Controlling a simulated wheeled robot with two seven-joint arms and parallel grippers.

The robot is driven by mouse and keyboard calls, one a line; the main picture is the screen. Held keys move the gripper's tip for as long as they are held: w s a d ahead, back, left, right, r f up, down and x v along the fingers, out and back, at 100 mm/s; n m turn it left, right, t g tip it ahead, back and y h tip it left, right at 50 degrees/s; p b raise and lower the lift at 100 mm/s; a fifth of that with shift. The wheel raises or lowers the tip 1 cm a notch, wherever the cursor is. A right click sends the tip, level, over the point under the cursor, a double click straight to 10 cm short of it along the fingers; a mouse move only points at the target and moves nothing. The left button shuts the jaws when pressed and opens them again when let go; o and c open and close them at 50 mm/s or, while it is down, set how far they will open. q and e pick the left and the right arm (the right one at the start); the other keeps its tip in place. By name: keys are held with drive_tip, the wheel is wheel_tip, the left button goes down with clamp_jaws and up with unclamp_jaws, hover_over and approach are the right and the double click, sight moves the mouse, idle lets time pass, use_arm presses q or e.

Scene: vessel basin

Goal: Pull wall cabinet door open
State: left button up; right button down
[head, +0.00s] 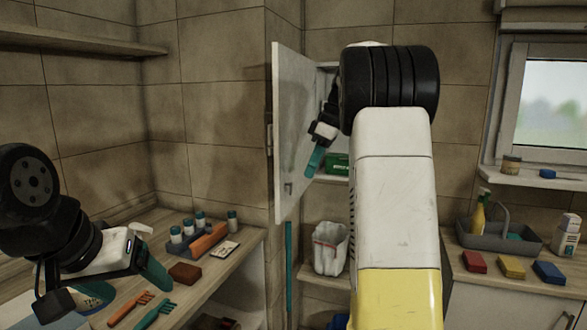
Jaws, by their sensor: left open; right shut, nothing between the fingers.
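The white wall cabinet door (289,110) stands swung out in the middle of the head view, its taller edge to the left. A small handle-like part (269,138) shows at that left edge. The cabinet interior shows to the right of the door, with a green box (337,164) inside. My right gripper (314,162) is shut and empty, in front of the opening beside the door's inner face; I cannot tell if it touches the door. My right arm hides much of the cabinet. My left gripper (128,282) is open and empty above the left counter.
The left counter holds a tray of bottles (178,242), a brown sponge (185,273) and orange and teal brushes (150,314). A white bag (329,250) stands below the cabinet.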

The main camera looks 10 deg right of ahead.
drive_tip(key=shift+w+a+f, duration=0.55)
drive_tip(key=shift+a+f, duration=0.4)
drive_tip(key=shift+f, duration=0.15)
drive_tip(key=shift+w+a+f, duration=0.6)
drive_tip(key=shift+a+f, duration=0.4)
drive_tip(key=shift+f, duration=0.1)
drive_tip(key=shift+w+a+f, duration=0.55)
drive_tip(key=shift+a+f, duration=0.4)
drive_tip(key=shift+f, duration=0.15)
drive_tip(key=shift+a, duration=0.1)
drive_tip(key=w+a+m+t, duration=0.1)
drive_tip(key=w+a+m, duration=0.2)
drive_tip(key=w+a, duration=0.5)
drive_tip(key=a, duration=0.3)
drive_tip(key=shift+a+m+h, duration=0.25)
drive_tip(key=shift+m+h, duration=0.05)
drive_tip(key=shift+h, duration=0.1)
